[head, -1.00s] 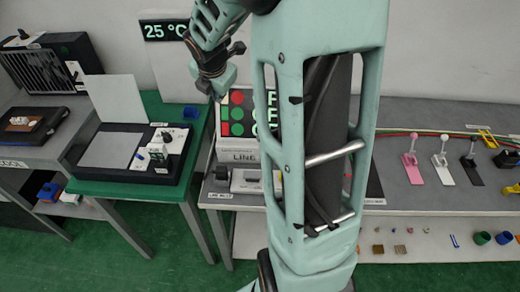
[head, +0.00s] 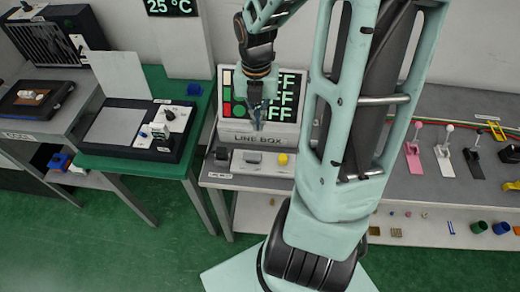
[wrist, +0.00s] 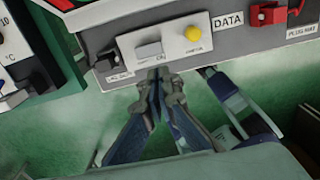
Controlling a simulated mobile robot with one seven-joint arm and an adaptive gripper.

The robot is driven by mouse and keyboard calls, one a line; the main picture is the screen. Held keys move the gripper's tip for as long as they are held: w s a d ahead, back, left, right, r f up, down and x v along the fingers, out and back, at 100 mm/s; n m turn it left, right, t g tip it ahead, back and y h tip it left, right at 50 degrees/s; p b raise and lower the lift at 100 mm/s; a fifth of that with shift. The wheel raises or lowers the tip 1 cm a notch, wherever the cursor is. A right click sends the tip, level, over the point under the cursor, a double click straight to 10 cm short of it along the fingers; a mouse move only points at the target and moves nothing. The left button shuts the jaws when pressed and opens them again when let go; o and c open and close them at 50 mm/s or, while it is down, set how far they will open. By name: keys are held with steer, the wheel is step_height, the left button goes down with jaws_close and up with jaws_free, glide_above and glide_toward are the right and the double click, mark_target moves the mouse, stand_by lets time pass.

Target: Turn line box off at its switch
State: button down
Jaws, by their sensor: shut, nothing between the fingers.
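The line box (head: 254,139) stands at the front left of the grey bench, with a display panel and coloured lamps above its name. The display shows several rows ending in "FF", partly hidden by my arm. In front is a base with a dark switch (head: 222,154), a pale grey block-like switch (head: 253,158) and a yellow knob (head: 283,159). The wrist view shows the dark switch (wrist: 106,62), pale switch (wrist: 148,50) and yellow knob (wrist: 193,34). My gripper (head: 258,122) is shut and empty, pointing down above the pale switch, apparently apart from it.
A green table (head: 105,163) at left carries a black device (head: 142,131) with small knobs. Pink, white and black levers (head: 443,155) stand at right on the bench. The wrist view shows a red lever (wrist: 268,14) beside a DATA label. A lower shelf holds small items.

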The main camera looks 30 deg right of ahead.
mark_target(260, 157)
step_height(260, 157, down, 13)
steer(key=b, duration=0.2)
steer(key=shift+f+b, duration=0.15)
steer(key=shift+b, duration=0.15)
steer(key=shift+d+f, duration=0.1)
steer(key=shift+f, duration=0.3)
steer(key=shift+s+d+f, duration=0.15)
steer(key=shift+d+f, duration=0.05)
steer(key=shift+f, duration=0.2)
steer(key=shift+a+r, duration=0.1)
steer(key=shift+a, duration=0.05)
steer(key=shift+w+a+r+p, duration=0.3)
steer(key=shift+w+a+p, duration=0.1)
steer(key=shift+a+p, duration=0.1)
steer(key=shift+r, duration=0.15)
